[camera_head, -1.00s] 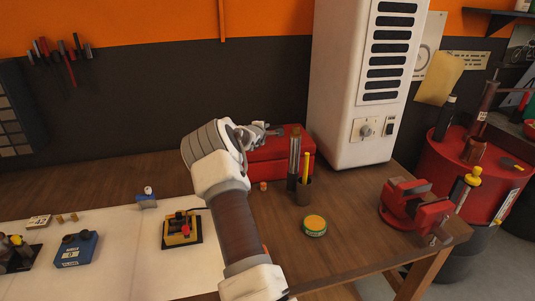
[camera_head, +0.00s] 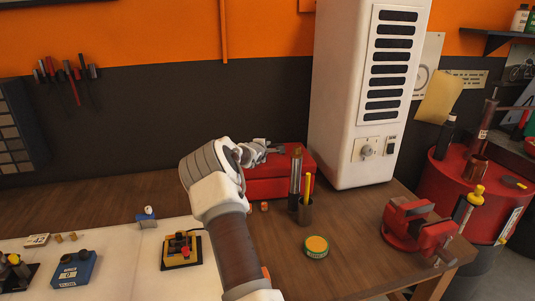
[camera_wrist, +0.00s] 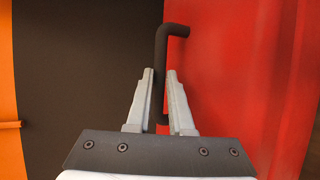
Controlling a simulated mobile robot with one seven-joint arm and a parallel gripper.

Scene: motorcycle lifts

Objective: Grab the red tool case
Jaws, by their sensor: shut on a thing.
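The red tool case (camera_head: 280,178) sits at the back of the wooden bench, against the dark wall and left of the white cabinet. My arm reaches over from the front and partly hides its left side. My gripper (camera_head: 266,149) is at the top of the case. In the wrist view my gripper (camera_wrist: 160,75) has its two grey fingers closed around the case's black bent handle (camera_wrist: 163,50). The red surface of the case (camera_wrist: 240,70) fills the right side of that view. I cannot tell any gap under the case.
The white vented cabinet (camera_head: 350,130) stands close to the case's right. A pen cup (camera_head: 304,211), a small orange-topped tin (camera_head: 316,246) and a red vise (camera_head: 415,228) stand on the bench. A yellow-and-black device (camera_head: 181,250) and a blue box (camera_head: 74,270) lie at left.

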